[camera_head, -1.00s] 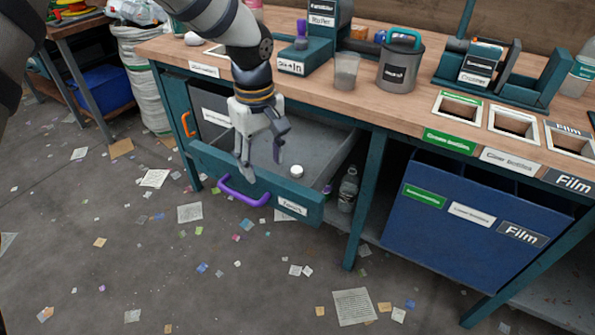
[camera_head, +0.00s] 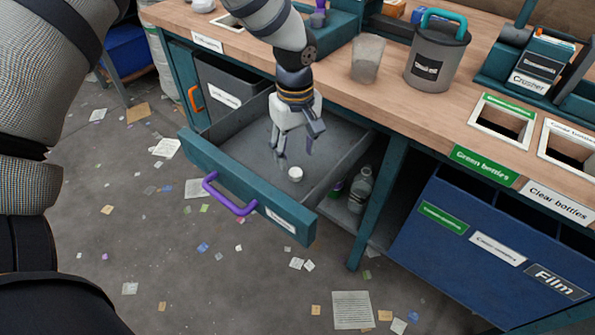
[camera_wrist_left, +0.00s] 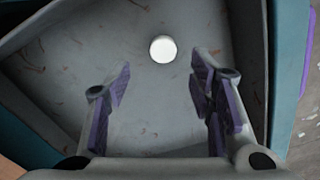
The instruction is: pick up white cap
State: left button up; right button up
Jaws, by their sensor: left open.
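The white cap (camera_head: 295,174) lies on the floor of the open grey drawer (camera_head: 338,136). It also shows in the left wrist view (camera_wrist_left: 163,48), above the middle of the picture and beyond the fingertips. My left gripper (camera_head: 295,151) points down into the drawer, just behind and above the cap. In the left wrist view its two purple-padded fingers (camera_wrist_left: 160,83) are spread apart with nothing between them. The cap is apart from both fingers. My right gripper is not in view.
The drawer front with its purple handle (camera_head: 230,196) and the side walls surround the cap. The wooden worktop (camera_head: 330,60) overhangs the back. A clear bottle (camera_head: 361,188) stands below, right of the drawer. A blue bin (camera_head: 440,250) is farther right.

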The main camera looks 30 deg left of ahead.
aim_at(297, 173)
pick_arm(q)
jog(key=f, duration=0.5)
jog(key=shift+s+d, duration=0.35)
jog(key=shift+s, duration=0.05)
jog(key=shift+r, duration=0.1)
jog(key=c, duration=0.7)
jog(key=shift+c, duration=0.2)
